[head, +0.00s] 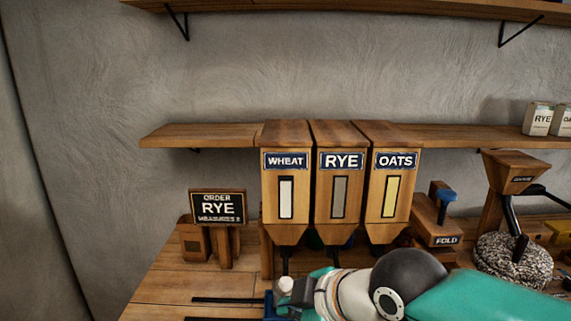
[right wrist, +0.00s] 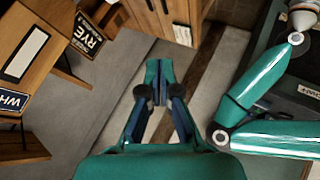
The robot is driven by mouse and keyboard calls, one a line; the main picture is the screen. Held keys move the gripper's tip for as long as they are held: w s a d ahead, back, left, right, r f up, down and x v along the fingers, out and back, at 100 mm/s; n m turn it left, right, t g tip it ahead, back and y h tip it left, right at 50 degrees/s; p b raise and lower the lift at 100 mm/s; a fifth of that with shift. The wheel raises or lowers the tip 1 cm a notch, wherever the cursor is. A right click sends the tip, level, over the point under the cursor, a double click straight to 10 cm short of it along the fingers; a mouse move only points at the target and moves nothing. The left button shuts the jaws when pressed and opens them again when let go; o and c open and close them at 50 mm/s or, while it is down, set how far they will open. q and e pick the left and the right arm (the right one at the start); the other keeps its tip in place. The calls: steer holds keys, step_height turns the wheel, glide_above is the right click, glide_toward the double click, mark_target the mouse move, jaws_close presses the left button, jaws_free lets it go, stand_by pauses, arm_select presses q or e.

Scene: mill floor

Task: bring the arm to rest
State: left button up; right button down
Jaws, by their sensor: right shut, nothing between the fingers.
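My right gripper (right wrist: 159,82) shows in the right wrist view with its two teal fingertips together and nothing between them. In the head view my right arm comes in from the lower right, across the front of the bench. Its teal link, dark joint and pale wrist cover part of the bench top below the bins. The fingertips are hard to make out there. My left gripper is in neither view.
Wooden bins marked wheat (head: 287,215), rye (head: 334,217) and oats (head: 390,215) stand behind my right arm. An order sign (head: 217,207) reading rye stands at their left. A hopper (head: 514,170) and a speckled round stone (head: 512,262) are at the right.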

steer(key=d+f+m+g+h, duration=0.1)
steer(key=d+f+m+g, duration=0.3)
steer(key=f, duration=1.1)
steer(key=d+f+m+g+h, duration=0.15)
steer(key=d+f, duration=0.45)
steer(key=f, duration=1)
steer(key=s+d+f+m, duration=0.1)
steer(key=s+f+m, duration=1.2)
steer(key=f, duration=0.4)
steer(key=shift+s+d+m+g, duration=0.15)
steer(key=shift+s+m+g, duration=0.25)
steer(key=shift+s, duration=0.45)
